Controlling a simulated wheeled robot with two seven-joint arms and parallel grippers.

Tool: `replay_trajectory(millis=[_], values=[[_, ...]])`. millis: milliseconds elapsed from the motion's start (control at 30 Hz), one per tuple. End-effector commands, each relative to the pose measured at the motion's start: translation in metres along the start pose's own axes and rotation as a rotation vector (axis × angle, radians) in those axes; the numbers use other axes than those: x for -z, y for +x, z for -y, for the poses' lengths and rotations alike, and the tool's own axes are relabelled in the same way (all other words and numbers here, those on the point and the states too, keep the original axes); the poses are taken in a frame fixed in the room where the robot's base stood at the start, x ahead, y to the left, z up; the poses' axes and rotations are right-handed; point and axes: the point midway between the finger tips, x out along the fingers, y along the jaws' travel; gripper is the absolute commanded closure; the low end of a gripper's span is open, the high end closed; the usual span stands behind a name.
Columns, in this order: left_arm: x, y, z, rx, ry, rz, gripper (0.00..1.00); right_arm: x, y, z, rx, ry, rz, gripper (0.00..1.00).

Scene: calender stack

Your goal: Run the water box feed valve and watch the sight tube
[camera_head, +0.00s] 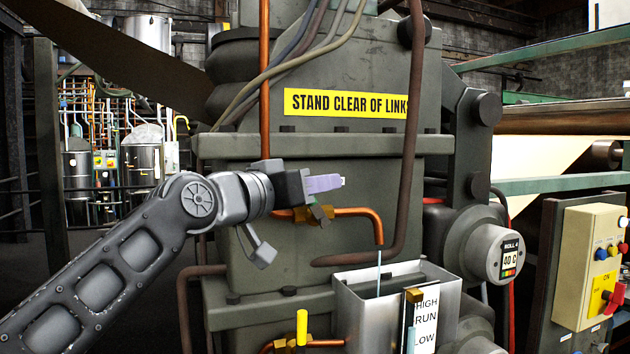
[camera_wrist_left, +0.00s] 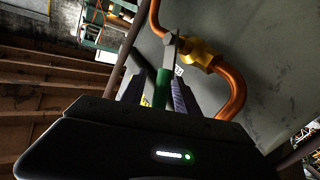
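The brass feed valve (camera_head: 314,215) sits on a copper pipe (camera_head: 355,212) on the grey machine. My left gripper (camera_head: 327,184) is just above it. In the left wrist view, the valve (camera_wrist_left: 200,54) has a grey lever with a green grip (camera_wrist_left: 163,88) between my finger pads (camera_wrist_left: 160,95); whether they press on it is unclear. A thin water stream (camera_head: 378,272) runs from the spout into the open metal water box (camera_head: 350,310). The sight tube (camera_head: 411,335) on its front, beside the HIGH, RUN, LOW label (camera_head: 425,318), shows pale blue up to between RUN and LOW. My right gripper is not in view.
A yellow-handled valve (camera_head: 302,328) stands low, left of the box. A dark red pipe (camera_head: 409,150) drops close behind the spout. A roll gauge (camera_head: 508,259) and a beige control box (camera_head: 590,265) are at right. A warning sign (camera_head: 345,104) is above.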

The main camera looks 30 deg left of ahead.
Motion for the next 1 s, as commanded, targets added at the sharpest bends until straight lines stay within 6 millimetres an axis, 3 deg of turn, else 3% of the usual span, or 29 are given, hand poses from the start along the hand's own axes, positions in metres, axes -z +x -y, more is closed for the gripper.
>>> replay_trajectory(millis=[167,633,1000], values=[[-0.0001,-0.0003,0.0002,0.0,0.0,-0.001,0.63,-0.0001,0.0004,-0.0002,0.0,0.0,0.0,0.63],[0.0,-0.0006,0.0002,0.0,-0.001,0.0,1.0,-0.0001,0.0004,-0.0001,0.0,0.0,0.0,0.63],[0.0,-0.0006,0.0002,0.0,-0.001,0.0,1.0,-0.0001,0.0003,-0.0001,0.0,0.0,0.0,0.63]])
